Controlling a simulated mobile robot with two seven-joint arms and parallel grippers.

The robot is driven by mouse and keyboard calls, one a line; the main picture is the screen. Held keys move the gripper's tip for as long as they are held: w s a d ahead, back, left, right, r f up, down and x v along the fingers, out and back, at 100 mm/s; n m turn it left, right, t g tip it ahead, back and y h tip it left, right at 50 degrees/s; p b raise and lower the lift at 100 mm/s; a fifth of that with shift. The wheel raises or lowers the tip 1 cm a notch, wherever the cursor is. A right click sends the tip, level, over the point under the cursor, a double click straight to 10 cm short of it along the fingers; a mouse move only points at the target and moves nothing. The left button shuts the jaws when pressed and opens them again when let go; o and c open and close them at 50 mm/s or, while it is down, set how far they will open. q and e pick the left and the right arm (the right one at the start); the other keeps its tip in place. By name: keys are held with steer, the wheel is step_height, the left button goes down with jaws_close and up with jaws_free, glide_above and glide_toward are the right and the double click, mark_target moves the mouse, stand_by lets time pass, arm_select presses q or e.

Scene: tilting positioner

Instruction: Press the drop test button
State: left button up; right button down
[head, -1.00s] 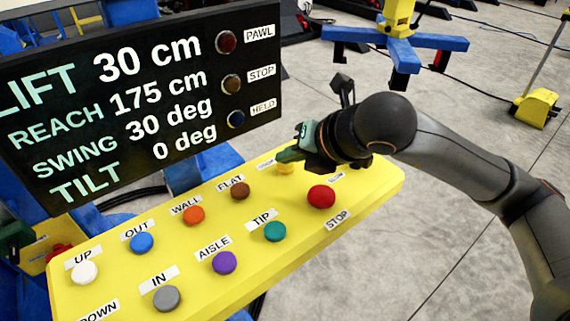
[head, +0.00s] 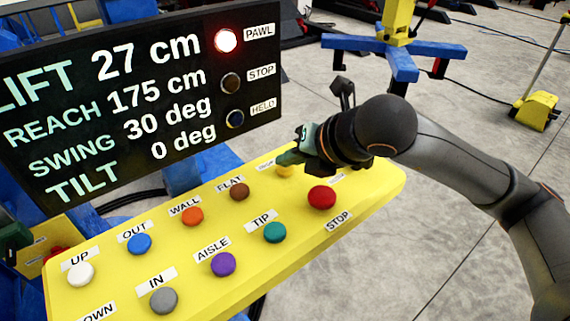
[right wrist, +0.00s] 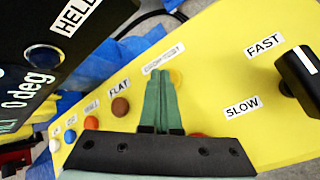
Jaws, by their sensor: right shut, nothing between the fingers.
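The drop test button (head: 287,171) is a yellow button at the far right end of the yellow panel (head: 335,240). It is partly hidden by my right gripper (head: 283,158), whose green fingers are shut and empty with their tips at the button. In the right wrist view, the shut fingers (right wrist: 158,74) reach up to the drop test label (right wrist: 163,60), and the yellow button (right wrist: 177,77) shows just right of the tips. I cannot tell whether they touch it. My left gripper is not in view.
A red stop button (head: 321,197) sits close below my right gripper. Several other coloured buttons line the panel. The black display (head: 140,110) reads lift 27 cm, with its pawl lamp (head: 226,40) lit. A black knob (right wrist: 300,73) stands between fast and slow labels.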

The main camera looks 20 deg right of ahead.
mark_target(289, 172)
steer(key=shift+r+p, duration=0.35)
steer(key=shift+r, duration=0.5)
steer(key=shift+r+p, duration=1.45)
steer(key=shift+r, duration=1.1)
steer(key=shift+s+f, duration=0.1)
